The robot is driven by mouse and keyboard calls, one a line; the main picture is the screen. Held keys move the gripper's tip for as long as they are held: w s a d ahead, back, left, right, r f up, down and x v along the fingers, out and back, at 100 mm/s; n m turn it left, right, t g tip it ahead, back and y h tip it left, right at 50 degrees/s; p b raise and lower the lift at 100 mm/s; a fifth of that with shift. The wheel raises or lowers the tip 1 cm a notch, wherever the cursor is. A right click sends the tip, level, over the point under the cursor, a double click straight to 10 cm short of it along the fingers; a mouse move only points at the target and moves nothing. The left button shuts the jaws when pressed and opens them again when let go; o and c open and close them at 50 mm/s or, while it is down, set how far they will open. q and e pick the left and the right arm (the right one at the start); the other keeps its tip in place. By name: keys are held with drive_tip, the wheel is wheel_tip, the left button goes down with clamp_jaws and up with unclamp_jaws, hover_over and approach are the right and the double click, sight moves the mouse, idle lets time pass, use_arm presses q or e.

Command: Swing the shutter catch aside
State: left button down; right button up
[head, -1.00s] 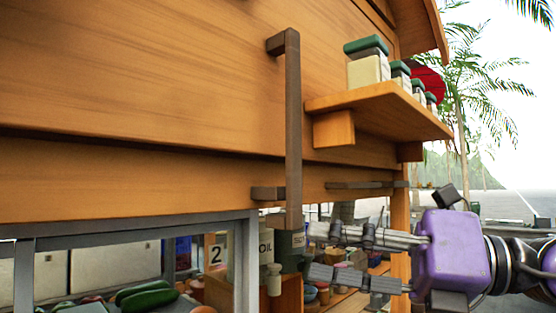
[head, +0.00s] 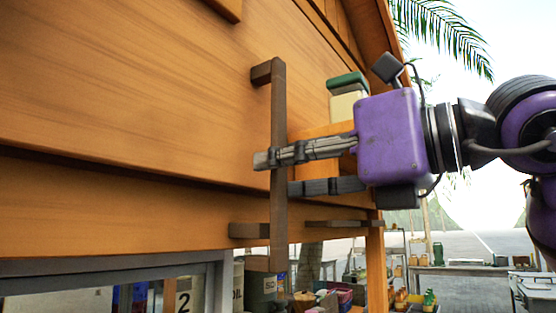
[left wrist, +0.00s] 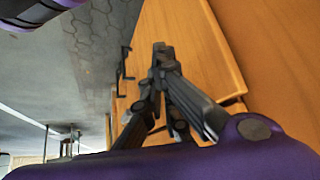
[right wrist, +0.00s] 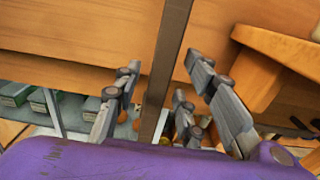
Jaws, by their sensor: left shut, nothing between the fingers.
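The shutter catch (head: 279,215) is a long brown bar hanging upright on the wooden wall from a short block at its top. My right gripper (head: 273,174) is at the bar's middle. Its upper finger crosses in front of the bar and the lower fingertip is at its right edge. In the right wrist view the fingers are apart, with the bar (right wrist: 166,50) between them; contact is unclear. My left gripper (left wrist: 160,50) shows only in the left wrist view, shut and empty.
A wooden shelf with a green-lidded jar (head: 347,100) is just behind my right gripper. A short brown block (head: 249,231) sticks out left of the bar's lower part. The metal-framed window opening (head: 120,268) with goods is below.

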drive_tip(key=shift+x, duration=0.8)
clamp_jaws()
